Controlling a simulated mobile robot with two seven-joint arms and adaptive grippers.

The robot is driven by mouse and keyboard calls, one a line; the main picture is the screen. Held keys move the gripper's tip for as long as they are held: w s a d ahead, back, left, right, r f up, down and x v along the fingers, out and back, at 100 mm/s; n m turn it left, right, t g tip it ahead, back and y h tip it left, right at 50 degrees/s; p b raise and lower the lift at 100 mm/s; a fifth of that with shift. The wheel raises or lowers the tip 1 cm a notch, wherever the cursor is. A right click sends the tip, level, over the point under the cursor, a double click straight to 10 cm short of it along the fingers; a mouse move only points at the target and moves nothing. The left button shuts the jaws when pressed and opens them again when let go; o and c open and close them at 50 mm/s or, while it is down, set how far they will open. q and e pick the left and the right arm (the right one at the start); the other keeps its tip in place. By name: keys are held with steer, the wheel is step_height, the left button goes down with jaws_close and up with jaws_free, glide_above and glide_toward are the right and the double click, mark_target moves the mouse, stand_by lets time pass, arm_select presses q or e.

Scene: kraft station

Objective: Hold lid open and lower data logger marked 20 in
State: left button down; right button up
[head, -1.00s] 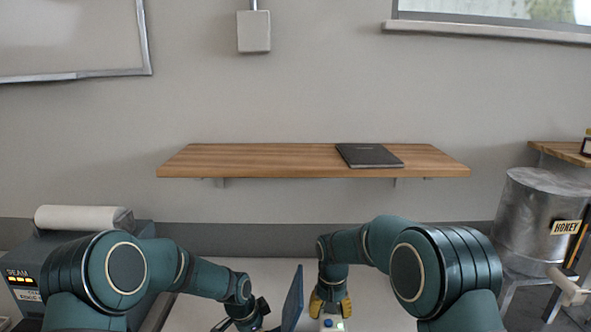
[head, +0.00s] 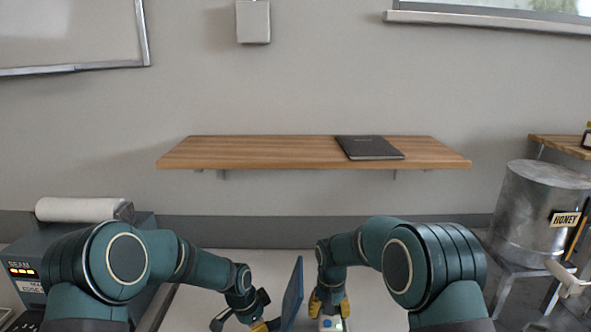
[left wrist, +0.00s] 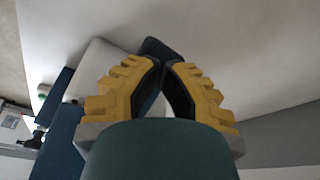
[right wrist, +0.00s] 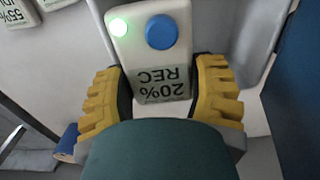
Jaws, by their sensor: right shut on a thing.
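A white data logger (right wrist: 158,60) with a blue button, a lit green lamp and an upside-down "20% REC" label shows in the right wrist view. My right gripper (right wrist: 160,95) is shut on its label end; the head view shows its top (head: 330,324) at the lower edge. A blue upright panel (head: 292,295), seemingly the open lid, stands between my grippers. My left gripper (head: 252,322) is low, on the panel's left side.
Other white loggers, one marked 55% (right wrist: 17,14), lie at the upper left of the right wrist view. A machine with lit lamps (head: 45,270) stands at left and a metal honey tank (head: 540,205) at right. A wooden shelf (head: 250,155) crosses the wall.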

steer(key=shift+f, duration=0.6)
steer(key=o, duration=1.3)
step_height(320, 180, up, 12)
stand_by(0.3)
steer(key=d+r, duration=0.1)
steer(key=d, duration=0.3)
steer(key=d+r, duration=0.2)
steer(key=d, duration=0.2)
steer(key=d+r, duration=0.2)
steer(key=d, duration=0.2)
steer(key=shift+d, duration=0.3)
